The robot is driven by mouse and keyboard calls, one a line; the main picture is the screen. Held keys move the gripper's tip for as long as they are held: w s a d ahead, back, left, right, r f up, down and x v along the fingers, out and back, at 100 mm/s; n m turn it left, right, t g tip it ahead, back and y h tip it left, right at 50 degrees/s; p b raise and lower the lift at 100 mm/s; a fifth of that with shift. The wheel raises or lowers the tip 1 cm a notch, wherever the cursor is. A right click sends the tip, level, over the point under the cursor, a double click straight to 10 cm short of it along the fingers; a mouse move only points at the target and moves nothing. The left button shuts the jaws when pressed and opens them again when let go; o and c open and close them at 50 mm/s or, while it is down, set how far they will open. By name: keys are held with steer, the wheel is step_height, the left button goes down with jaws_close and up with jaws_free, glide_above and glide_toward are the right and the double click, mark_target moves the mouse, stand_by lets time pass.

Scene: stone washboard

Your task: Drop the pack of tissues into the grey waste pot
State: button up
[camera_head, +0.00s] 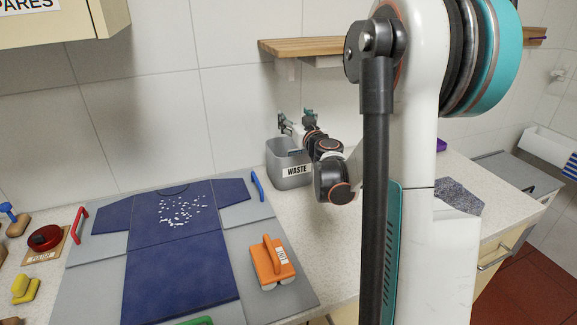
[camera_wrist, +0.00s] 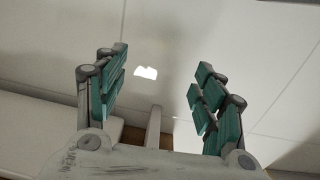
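The grey waste pot (camera_head: 290,166), labelled WASTE, stands upright on the counter against the tiled wall. I cannot make out a pack of tissues in either view. Much of the pot's inside is hidden.
A grey washboard (camera_head: 88,250) with a dark blue garment (camera_head: 180,270) and white bits lies left of the pot. A wooden shelf (camera_head: 303,46) is above the pot. A purple object (camera_head: 441,145) shows beside my arm.

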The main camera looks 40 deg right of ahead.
steer(key=v, duration=1.2)
stand_by(0.4)
